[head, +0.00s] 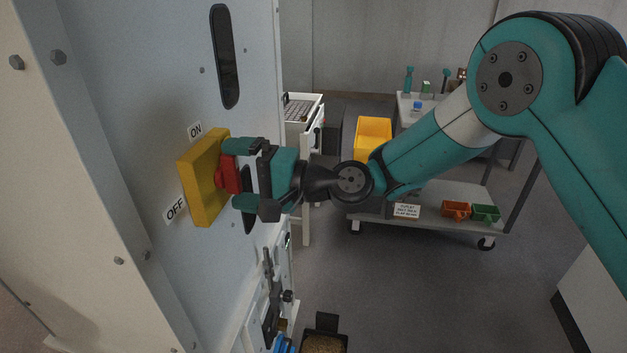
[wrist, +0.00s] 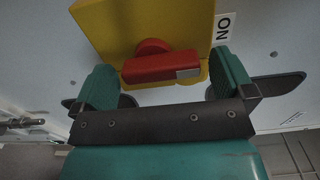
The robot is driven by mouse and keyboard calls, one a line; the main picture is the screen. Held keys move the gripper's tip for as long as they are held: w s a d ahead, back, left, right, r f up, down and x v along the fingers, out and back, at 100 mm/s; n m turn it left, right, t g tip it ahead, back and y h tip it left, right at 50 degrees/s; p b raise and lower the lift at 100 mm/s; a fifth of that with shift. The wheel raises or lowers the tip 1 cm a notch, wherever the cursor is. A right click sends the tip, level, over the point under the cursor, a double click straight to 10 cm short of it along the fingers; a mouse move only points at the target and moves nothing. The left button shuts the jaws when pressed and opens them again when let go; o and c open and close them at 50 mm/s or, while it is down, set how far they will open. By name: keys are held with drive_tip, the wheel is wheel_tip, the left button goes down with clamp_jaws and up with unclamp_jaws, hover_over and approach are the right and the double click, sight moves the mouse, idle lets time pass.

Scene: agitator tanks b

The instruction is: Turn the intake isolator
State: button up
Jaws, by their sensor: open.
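The isolator is a yellow box (head: 203,178) with a red handle (head: 230,174), mounted on a pale panel (head: 160,110) at the left of the head view. An ON label (head: 195,131) is above it and an OFF label (head: 175,208) below left. In the wrist view the red handle (wrist: 162,67) lies across the yellow face (wrist: 125,25), with a pale mark at one end. My gripper (head: 236,174) is open at the handle, its teal fingers on either side of it. The wrist view shows a gap between the handle and each finger (wrist: 167,85).
A grey cart (head: 440,215) with a yellow bin (head: 373,136) and small orange (head: 456,209) and green bins stands behind. A dark slot (head: 225,55) is in the panel above. Below are valve fittings (head: 272,300) and a dark container (head: 323,335). The floor in the middle is clear.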

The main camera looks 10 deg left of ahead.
drive_tip(key=s+d+b, duration=0.1)
drive_tip(key=d+b, duration=1)
drive_tip(key=d, duration=0.6)
drive_tip(key=shift+s, duration=0.15)
drive_tip(key=shift+s, duration=0.1)
drive_tip(key=s+d+f+n+g+h, duration=0.1)
drive_tip(key=s+d+f+n+h, duration=0.3)
drive_tip(key=s+d+h, duration=0.5)
drive_tip(key=s+d+f+n+h, duration=0.4)
drive_tip(key=s+d+h, duration=0.15)
drive_tip(key=s, duration=0.55)
wheel_tip(320, 180, up, 12)
drive_tip(key=p, duration=1.2)
drive_tip(key=shift+w+d+y, duration=0.2)
drive_tip(key=shift+d+y, duration=0.15)
